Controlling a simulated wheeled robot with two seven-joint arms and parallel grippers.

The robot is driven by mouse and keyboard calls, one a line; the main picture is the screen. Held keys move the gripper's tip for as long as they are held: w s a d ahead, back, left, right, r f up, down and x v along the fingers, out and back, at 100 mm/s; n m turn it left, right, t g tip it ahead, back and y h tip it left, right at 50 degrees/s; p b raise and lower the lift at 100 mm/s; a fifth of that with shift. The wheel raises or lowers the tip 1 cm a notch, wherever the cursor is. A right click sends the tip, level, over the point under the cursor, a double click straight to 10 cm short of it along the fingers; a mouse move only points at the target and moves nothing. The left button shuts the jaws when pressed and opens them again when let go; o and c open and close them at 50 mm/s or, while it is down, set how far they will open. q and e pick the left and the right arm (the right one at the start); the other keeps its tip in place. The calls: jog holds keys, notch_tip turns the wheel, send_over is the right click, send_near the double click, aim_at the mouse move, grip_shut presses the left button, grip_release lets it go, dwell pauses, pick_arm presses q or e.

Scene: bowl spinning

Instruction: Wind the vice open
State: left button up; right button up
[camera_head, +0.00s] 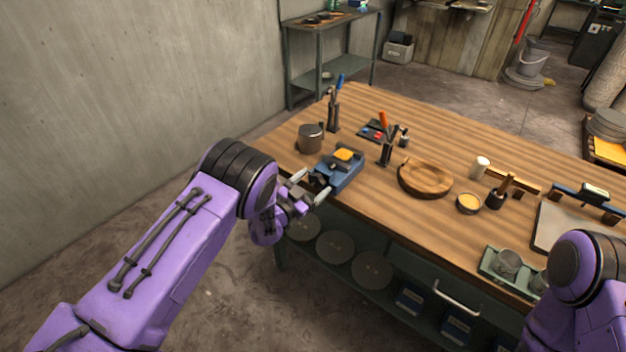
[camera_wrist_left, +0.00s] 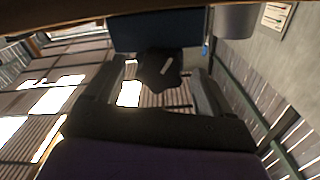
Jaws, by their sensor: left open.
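The blue vice (camera_head: 340,172) stands at the near left edge of the wooden workbench, with a yellow piece (camera_head: 344,154) at its top. Its blue body also shows at the top of the left wrist view (camera_wrist_left: 150,31). My left gripper (camera_head: 311,186) is open at the vice's near end. In the left wrist view a dark, lobed knob (camera_wrist_left: 159,70) with a pale mark lies between the two spread fingers, with gaps on both sides. The knob is hard to make out in the head view. Only part of my right arm shows at lower right; its gripper is out of view.
On the workbench (camera_head: 445,225), a dark pot (camera_head: 310,138) stands just behind the vice. A round wooden bowl (camera_head: 425,178), a small cup (camera_head: 468,203) and a mallet (camera_head: 510,178) lie to the right. A green tray (camera_head: 497,267) is at the front edge.

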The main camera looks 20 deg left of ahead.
pick_arm(q)
jog(key=shift+w, duration=0.3)
jog(key=shift+s, duration=0.1)
jog(key=c, duration=1.1)
jog(key=shift+o, duration=0.2)
